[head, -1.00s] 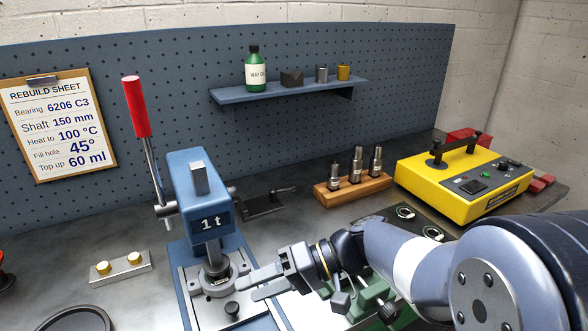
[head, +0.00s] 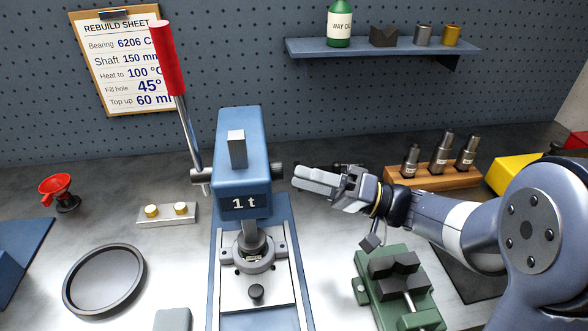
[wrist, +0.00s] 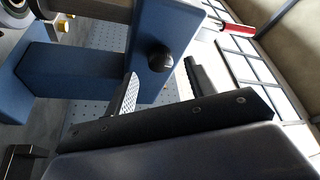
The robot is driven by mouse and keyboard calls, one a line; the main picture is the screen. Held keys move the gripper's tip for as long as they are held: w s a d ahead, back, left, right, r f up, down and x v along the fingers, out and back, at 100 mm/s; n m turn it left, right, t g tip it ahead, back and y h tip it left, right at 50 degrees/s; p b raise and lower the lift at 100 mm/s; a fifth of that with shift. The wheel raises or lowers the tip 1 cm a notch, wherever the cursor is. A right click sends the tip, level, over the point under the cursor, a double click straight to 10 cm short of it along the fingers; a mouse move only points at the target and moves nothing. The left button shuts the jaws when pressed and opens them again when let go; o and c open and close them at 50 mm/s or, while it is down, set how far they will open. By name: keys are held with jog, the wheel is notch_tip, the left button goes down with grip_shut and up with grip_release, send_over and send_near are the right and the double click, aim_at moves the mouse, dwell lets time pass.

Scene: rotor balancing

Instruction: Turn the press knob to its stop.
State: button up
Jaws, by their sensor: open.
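The blue press (head: 240,150) marked "1 t" stands upright on the bench in the middle of the head view. A dark round knob (head: 277,171) sticks out of the right side of its head. The knob also shows in the wrist view (wrist: 161,58), on the blue press body. My gripper (head: 296,178) is level with this knob and just to its right, fingers pointing at it. In the wrist view my gripper (wrist: 161,70) is open and empty, with the knob beyond and between its two fingers. I see no contact.
The red-handled lever (head: 168,60) rises at the press's left. A small black knob (head: 256,291) stands on the press's front plate. A green vise (head: 400,285) lies below my arm. A wooden block (head: 430,177) with several metal pieces stands behind my arm.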

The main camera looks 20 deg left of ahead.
aim_at(276, 171)
jog(key=shift+x, duration=1.5)
jog(key=c, duration=1)
jog(key=shift+o, duration=0.2)
jog(key=shift+m+p, duration=0.3)
jog(key=shift+m, duration=0.1)
jog(key=m+h+p, duration=0.2)
jog(key=m+p, duration=0.2)
jog(key=m, duration=0.1)
jog(key=r+m+h+p, duration=0.1)
jog(key=m+h+p, duration=0.1)
jog(key=m+p, duration=0.3)
jog(key=m+h+p, duration=0.2)
jog(key=m+p, duration=0.3)
jog(key=shift+w+r, duration=0.1)
jog(key=shift+r, duration=0.25)
